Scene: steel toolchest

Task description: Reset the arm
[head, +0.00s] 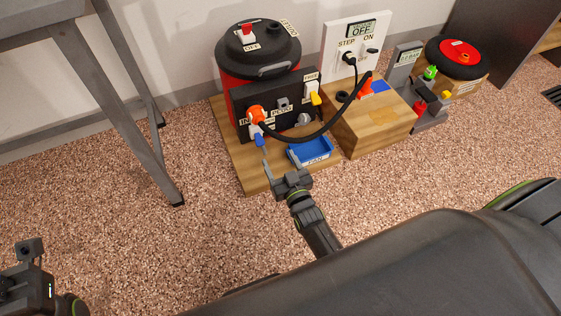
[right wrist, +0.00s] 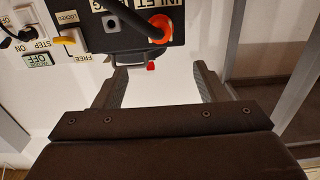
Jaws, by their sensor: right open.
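My right gripper (head: 280,168) is in front of the black panel (head: 283,108) of the red vacuum, close to the blue tray (head: 311,151). In the right wrist view its two fingers (right wrist: 161,76) stand well apart with nothing between them. The orange hose end (head: 256,115) sits at the panel's inlet; it also shows in the right wrist view (right wrist: 160,27), beyond the fingertips. My left gripper (head: 28,262) is partly in view at the lower left corner of the head view; its fingers cannot be made out clearly.
The black-lidded red vacuum (head: 258,50) stands on a wooden base (head: 250,178). A wooden box (head: 375,120) with a white switch board (head: 357,40) is to its right, then a red-and-black reel (head: 457,57). A grey metal table leg (head: 120,110) stands left. Speckled floor between is clear.

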